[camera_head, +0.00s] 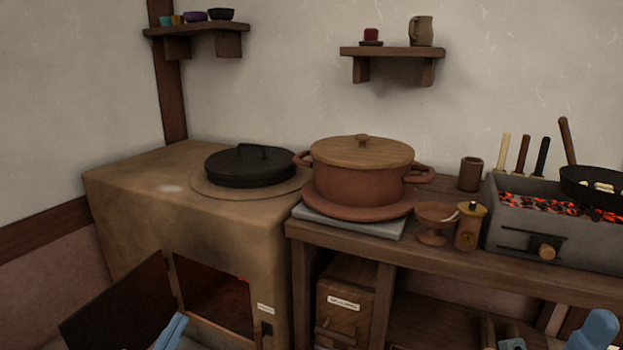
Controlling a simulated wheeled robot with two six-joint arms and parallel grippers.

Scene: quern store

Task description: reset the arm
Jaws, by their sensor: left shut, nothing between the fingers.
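My left gripper (172,332) shows only as narrow blue fingers at the bottom edge, in front of the clay stove's open fire door. The fingers are together with nothing between them. The rest of the left arm is cut off by the frame. A blue part of my own body shows at the bottom right corner, but no right gripper fingers can be made out.
The clay stove (140,195) bears a black lidded pan (250,168); its fire door (118,305) stands open. On the wooden bench (450,262) are a lidded clay pot (358,185), a small bowl (435,218), a jar (467,228) and a charcoal grill (510,232).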

